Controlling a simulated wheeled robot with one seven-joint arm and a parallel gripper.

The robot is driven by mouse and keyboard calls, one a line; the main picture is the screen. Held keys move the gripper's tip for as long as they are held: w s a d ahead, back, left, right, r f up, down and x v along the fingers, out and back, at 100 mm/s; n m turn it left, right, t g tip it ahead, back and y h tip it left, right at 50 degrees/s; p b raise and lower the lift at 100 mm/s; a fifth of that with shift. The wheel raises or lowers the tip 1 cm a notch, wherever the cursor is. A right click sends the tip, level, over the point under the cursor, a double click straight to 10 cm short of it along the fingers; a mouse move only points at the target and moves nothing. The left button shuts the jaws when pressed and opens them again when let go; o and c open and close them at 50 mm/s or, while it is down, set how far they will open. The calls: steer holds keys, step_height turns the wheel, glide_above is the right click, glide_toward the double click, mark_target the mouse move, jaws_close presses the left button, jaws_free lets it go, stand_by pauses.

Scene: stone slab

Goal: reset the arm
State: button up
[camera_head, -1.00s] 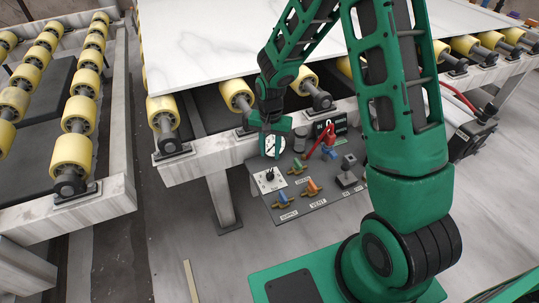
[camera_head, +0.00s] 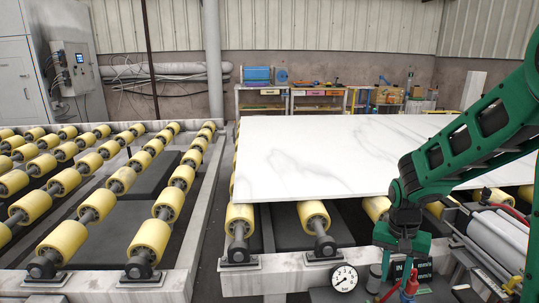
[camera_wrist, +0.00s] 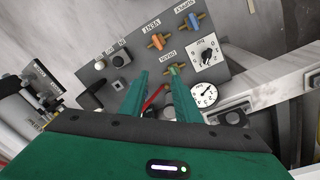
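My green gripper (camera_head: 400,256) hangs over the control panel at the front edge of the slab table. It also shows in the wrist view (camera_wrist: 158,78), with its two fingers apart and nothing between them. The control panel (camera_wrist: 225,72) lies beyond the fingertips. It carries a round gauge (camera_head: 344,277), a red lever (camera_head: 411,282), a dial (camera_wrist: 207,54), and orange, blue and green valve handles. The red lever (camera_wrist: 153,97) appears between the fingers in the wrist view, and I cannot tell its distance from them. Most of the panel is cut off in the head view.
A white stone slab (camera_head: 310,150) lies on the roller table just behind my gripper. A yellow roller conveyor (camera_head: 120,180) stands to the left, across a narrow gap. Grey cylinders (camera_head: 500,238) sit at the right. A workbench (camera_head: 290,98) stands far back.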

steer(key=s+d+r, duration=0.2)
steer(key=s+r, duration=0.2)
steer(key=s, duration=0.4)
steer(key=s+d+r, duration=0.2)
steer(key=s+r, duration=0.1)
steer(key=s, duration=0.5)
steer(key=s+d+r+y, duration=0.1)
steer(key=s+d+r, duration=0.2)
steer(key=s, duration=0.5)
steer(key=shift+s+r, duration=0.25)
steer(key=shift+r, duration=0.6)
steer(key=shift+w+f, duration=0.25)
steer(key=shift+w, duration=0.4)
steer(key=shift+o, duration=0.2)
